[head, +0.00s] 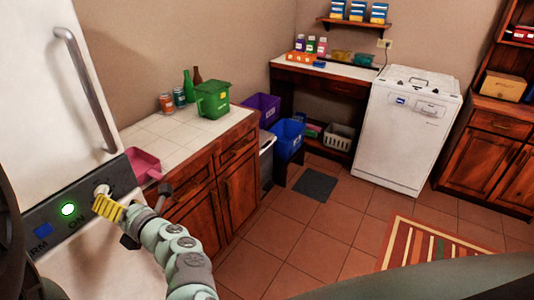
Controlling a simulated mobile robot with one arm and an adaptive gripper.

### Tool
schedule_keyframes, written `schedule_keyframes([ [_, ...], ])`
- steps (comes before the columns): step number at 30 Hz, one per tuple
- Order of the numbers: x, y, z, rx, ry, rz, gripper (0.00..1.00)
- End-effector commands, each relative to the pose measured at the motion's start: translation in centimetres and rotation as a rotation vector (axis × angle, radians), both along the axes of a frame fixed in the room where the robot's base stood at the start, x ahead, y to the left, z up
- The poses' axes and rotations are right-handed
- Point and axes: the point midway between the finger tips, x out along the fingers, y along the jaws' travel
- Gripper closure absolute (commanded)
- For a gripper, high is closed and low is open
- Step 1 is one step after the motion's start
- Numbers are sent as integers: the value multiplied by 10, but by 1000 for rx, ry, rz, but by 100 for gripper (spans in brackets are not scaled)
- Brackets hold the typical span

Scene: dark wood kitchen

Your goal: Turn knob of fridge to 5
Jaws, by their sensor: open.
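The white fridge (50,105) stands at the left, with a grey control strip low on its front. On the strip a pale round knob (101,190) sits to the right of a lit green light marked ON. The knob's pointer and any numbers are too small to read. My gripper (110,206) comes in from the lower right, with its yellow ribbed tip just below and right of the knob. Its jaws are open. They overlap the knob's lower edge in the picture, and I cannot tell whether they touch it.
A long grey handle (87,90) runs down the fridge door above the strip. A tiled counter (165,135) stands close to the right, with a pink dustpan-like item (143,163) at its near end. The tiled floor (290,235) is open in the middle.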

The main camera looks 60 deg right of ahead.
Motion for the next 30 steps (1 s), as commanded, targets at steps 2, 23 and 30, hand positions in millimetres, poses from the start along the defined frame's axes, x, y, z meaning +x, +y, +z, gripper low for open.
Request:
schedule_keyframes([
  [2,12,0,4,2,-2,1,30],
  [23,57,3,0,1,0,3,30],
  [30,57,3,0,0,0,3,29],
])
